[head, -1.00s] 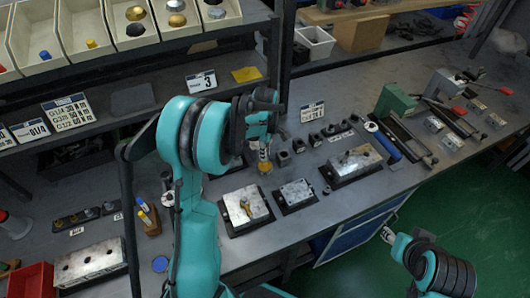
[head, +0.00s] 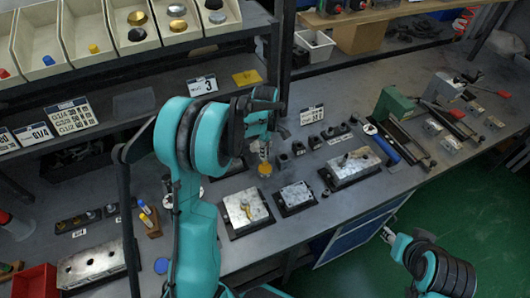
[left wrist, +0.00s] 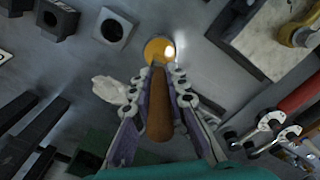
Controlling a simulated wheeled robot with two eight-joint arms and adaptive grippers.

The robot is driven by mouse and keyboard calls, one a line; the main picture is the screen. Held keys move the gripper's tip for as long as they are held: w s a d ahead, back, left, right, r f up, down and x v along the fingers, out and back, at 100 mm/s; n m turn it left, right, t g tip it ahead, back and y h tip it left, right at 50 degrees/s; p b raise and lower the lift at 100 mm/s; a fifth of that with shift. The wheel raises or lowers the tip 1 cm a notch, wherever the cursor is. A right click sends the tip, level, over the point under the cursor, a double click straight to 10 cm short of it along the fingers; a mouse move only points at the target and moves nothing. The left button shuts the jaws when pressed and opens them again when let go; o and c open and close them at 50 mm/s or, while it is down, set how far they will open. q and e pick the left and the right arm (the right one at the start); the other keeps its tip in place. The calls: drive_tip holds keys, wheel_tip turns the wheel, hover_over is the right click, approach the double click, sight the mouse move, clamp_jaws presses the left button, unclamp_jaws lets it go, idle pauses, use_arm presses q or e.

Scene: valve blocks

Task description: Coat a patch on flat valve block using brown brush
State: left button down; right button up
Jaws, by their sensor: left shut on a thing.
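My left gripper (head: 265,148) is shut on the brown brush (left wrist: 159,108), whose brown handle shows between the fingers in the left wrist view. The brush points down at a round yellow pot (head: 265,170), which also shows in the left wrist view (left wrist: 156,49). The brush tip is hidden, and I cannot tell whether it touches the pot's contents. A plain-topped metal block (head: 297,194), possibly the flat valve block, sits on a dark base right of the pot. My right gripper (head: 388,236) hangs past the bench's front edge, too small to judge.
A block with a brass piece on top (head: 245,210) lies in front of the pot. A longer block (head: 352,168) is further right, and a block with holes (head: 92,264) is at left. Small dark parts stand behind. Shelf bins (head: 130,30) are above.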

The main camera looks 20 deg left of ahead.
use_arm(q)
drive_tip(key=shift+r+p, duration=1.35)
drive_tip(key=shift+r, duration=1)
drive_tip(key=shift+f, duration=0.1)
